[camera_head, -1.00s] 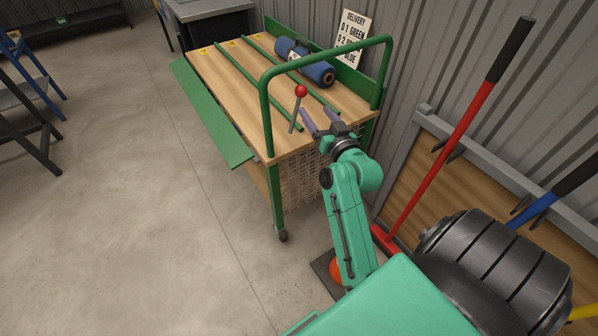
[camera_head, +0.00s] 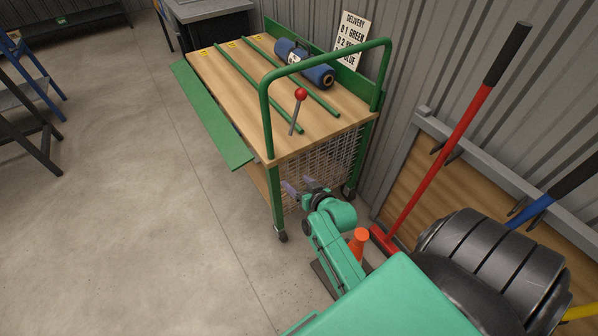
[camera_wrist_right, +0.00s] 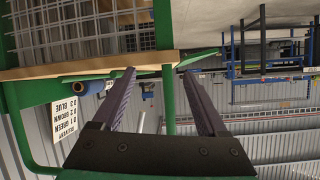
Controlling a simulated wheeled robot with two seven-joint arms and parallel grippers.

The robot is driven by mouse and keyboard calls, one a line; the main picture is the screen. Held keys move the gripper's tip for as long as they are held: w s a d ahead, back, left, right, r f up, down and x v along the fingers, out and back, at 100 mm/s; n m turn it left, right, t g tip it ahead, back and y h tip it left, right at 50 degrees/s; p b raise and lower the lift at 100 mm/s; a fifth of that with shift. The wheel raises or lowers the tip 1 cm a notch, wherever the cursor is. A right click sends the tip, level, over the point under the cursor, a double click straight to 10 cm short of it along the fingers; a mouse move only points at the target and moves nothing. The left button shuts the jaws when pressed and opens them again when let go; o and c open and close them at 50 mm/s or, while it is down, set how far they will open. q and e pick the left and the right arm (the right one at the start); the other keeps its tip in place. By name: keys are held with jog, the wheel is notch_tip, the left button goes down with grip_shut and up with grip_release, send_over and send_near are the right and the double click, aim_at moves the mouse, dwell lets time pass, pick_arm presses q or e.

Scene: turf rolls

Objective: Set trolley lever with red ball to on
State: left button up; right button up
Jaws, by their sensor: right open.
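The trolley (camera_head: 236,97) has a wooden deck and green rails. Its lever (camera_head: 295,115) stands at the near end of the deck, leaning slightly right in the head view, with a red ball (camera_head: 300,94) on top. My right gripper (camera_head: 298,184) is open and empty, below deck level by the trolley's mesh end panel (camera_head: 325,165), apart from the lever. In the right wrist view the same open fingers (camera_wrist_right: 158,75) show, with the trolley upside down and nothing between them. I cannot make out the lever there. My left gripper is not in view.
A blue roll (camera_head: 319,76) lies on the deck beside green dividers. A green hoop handle (camera_head: 267,125) rises at the near end. A delivery sign (camera_head: 351,33) is by the wall. An orange cone (camera_head: 358,243) and red-handled tool (camera_head: 440,155) are right.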

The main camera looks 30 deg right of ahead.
jog(key=s+a+f+n+g, duration=0.1)
jog(key=s+a+f+g, duration=0.1)
jog(key=s+f, duration=0.2)
jog(key=s+a+f+g+y+p, duration=0.1)
jog(key=s+a+f+g, duration=0.1)
jog(key=f, duration=0.9)
jog(key=shift+s+a+n, duration=0.4)
jog(key=shift+s+a, duration=0.05)
jog(key=shift+s, duration=0.4)
